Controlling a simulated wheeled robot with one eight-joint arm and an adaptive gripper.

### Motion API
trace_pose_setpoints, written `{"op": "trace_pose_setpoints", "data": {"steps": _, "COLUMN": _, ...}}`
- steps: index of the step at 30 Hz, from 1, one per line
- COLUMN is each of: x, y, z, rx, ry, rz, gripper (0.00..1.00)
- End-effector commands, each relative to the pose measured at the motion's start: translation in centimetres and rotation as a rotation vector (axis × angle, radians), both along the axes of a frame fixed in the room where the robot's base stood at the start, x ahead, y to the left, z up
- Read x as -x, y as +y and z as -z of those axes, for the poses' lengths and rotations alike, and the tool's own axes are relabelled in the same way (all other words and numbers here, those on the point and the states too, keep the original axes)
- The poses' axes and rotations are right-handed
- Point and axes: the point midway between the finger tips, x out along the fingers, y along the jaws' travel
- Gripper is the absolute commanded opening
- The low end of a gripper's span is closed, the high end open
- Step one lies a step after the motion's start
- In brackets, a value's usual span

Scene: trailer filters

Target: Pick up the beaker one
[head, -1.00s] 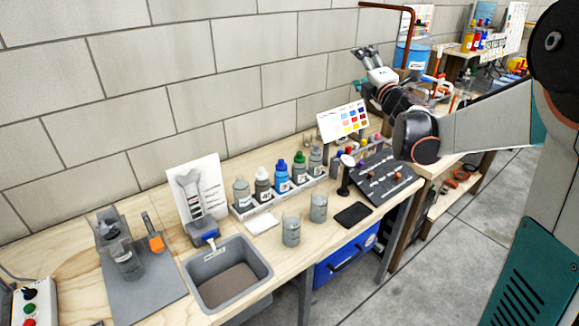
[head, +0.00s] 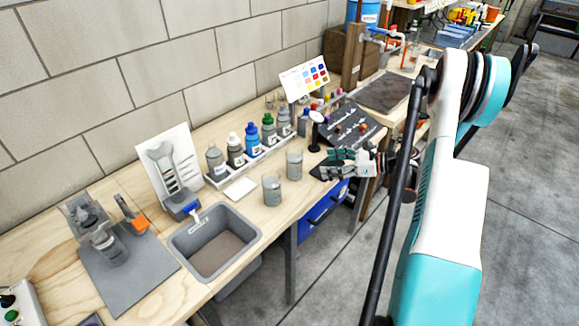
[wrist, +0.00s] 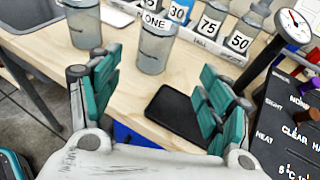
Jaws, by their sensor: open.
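The beaker one (wrist: 154,50) is a clear grey cylinder standing upright on the wooden bench, with a white label reading "ONE" near its top in the wrist view. In the head view it appears to be the beaker (head: 294,166) nearer my gripper. A second, similar beaker (wrist: 84,25) stands to its left; it also shows in the head view (head: 272,190). My gripper (wrist: 160,80), with green finger pads, is open and empty. The beaker one shows between its fingers, beyond the tips and apart from them. In the head view my gripper (head: 335,162) is right of both beakers.
A black pad (wrist: 188,116) lies on the bench below the right finger. A rack of labelled bottles (head: 250,150) stands behind the beakers. A dial gauge (wrist: 293,22) and dark board (head: 352,128) are close at right. A grey sink (head: 215,242) is at left.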

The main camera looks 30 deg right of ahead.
Motion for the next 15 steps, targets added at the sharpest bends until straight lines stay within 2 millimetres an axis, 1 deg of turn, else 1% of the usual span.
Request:
{"op": "trace_pose_setpoints", "data": {"steps": 9, "x": -4.0, "y": 3.9, "z": 1.9, "rx": -0.001, "ry": 0.000, "rz": -0.005, "gripper": 0.71}}
{"op": "trace_pose_setpoints", "data": {"steps": 12, "x": -5.0, "y": 4.7, "z": 2.2, "rx": -0.002, "ry": 0.000, "rz": -0.004, "gripper": 0.71}}
{"op": "trace_pose_setpoints", "data": {"steps": 15, "x": -5.5, "y": 5.2, "z": 2.4, "rx": -0.002, "ry": 0.000, "rz": -0.002, "gripper": 0.71}}
